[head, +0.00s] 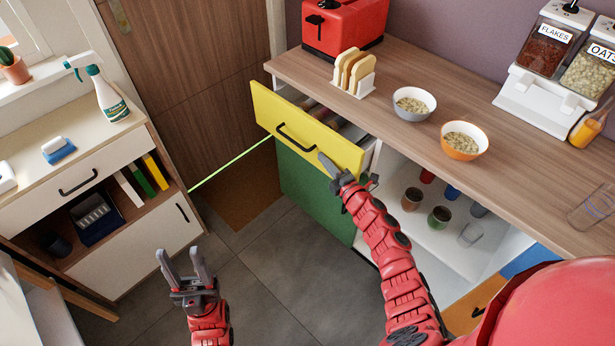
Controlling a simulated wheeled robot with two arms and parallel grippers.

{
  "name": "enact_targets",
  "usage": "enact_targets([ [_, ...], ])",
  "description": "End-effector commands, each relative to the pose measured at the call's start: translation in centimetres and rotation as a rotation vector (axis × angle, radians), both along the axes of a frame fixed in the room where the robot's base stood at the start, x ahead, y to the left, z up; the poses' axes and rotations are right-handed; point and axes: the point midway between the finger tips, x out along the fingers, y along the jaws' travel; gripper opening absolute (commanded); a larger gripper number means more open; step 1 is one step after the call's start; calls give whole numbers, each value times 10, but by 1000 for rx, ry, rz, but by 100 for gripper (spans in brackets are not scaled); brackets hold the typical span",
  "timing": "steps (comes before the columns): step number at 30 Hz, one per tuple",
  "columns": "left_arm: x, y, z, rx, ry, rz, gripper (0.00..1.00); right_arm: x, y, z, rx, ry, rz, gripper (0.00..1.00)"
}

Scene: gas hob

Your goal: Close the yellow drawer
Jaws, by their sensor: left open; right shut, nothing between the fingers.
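The yellow drawer (325,143) is pulled out from under the wooden counter. Its front has a dark bar handle (296,137), and some contents show behind the front. My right gripper (323,160) is shut and empty. Its fingertips are at the right part of the yellow front, right of the handle; I cannot tell whether they touch it. My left gripper (180,254) is open and empty, low over the grey floor, well away from the drawer.
A green front (305,190) is below the drawer. Open shelves with several cups (438,216) lie to its right. The wooden counter (405,135) holds a red toaster (342,25), a toast rack and two bowls. A white cabinet (140,255) stands at left.

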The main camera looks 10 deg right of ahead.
Motion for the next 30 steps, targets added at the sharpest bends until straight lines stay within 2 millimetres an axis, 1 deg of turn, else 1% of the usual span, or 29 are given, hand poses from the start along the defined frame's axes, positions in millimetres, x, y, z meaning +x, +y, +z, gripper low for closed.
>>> enact_targets([
  [1,0,0,-8,0,0,0,50,8,-10,-4,-3,-1,-3,0],
  [4,0,0,-16,0,0,0,50,20,-27,-3,-1,-1,-5,0],
  [9,0,0,-27,0,0,0,50,35,-47,-3,-1,-1,-3,0],
  [12,0,0,-31,0,0,0,50,40,-54,-3,2,0,-1,0],
  [18,0,0,-34,0,0,0,50,46,-63,0,0,-1,0,0],
  [30,0,0,-34,0,0,0,50,47,-66,1,-1,-1,-4,0],
])
